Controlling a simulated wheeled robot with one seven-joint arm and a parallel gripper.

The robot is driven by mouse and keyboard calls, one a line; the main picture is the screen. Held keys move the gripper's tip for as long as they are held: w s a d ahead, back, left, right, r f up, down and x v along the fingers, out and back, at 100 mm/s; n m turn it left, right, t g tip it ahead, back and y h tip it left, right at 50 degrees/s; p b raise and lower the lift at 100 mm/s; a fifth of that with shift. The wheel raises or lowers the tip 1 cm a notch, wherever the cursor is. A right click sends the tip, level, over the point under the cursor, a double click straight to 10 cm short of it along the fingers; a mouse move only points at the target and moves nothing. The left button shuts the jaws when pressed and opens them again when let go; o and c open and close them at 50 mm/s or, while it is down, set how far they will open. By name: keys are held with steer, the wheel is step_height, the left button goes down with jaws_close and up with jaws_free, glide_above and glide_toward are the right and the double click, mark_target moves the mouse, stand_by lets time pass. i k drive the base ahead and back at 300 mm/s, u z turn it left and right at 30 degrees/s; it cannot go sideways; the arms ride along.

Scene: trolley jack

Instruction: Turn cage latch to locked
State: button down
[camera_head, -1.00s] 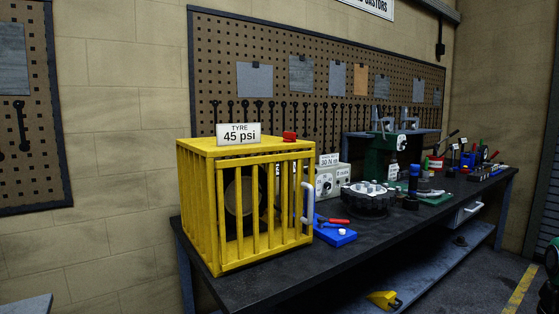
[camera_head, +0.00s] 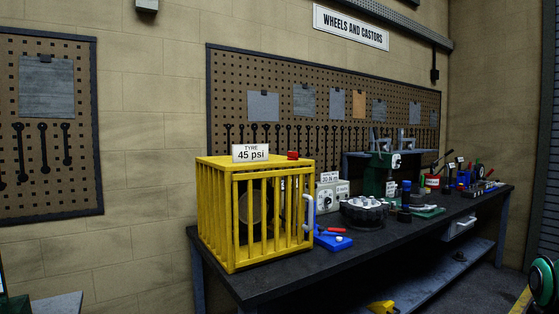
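The yellow barred cage (camera_head: 254,218) stands on the left end of the dark workbench (camera_head: 262,288). A small red piece (camera_head: 293,155), perhaps the cage latch, sits on its top near the front right corner; its setting is too small to tell. A pale upright handle (camera_head: 309,212) is on the cage's right front edge, and the barred front looks closed. A round wheel shape (camera_head: 250,207) shows dimly behind the bars. My gripper is not in view.
A blue block with red-handled pliers (camera_head: 332,238) lies right of the cage. A dial box (camera_head: 331,195), a dark round hub (camera_head: 363,213) and a green machine (camera_head: 380,174) stand farther along the bench. A yellow object (camera_head: 382,307) lies below.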

mark_target(292, 156)
steer(key=u, duration=0.45)
steer(key=i, duration=1.65)
steer(key=z, duration=1.2)
steer(key=k, duration=1.1)
steer(key=u, duration=0.45)
steer(key=i, duration=0.9)
steer(key=u, duration=0.05)
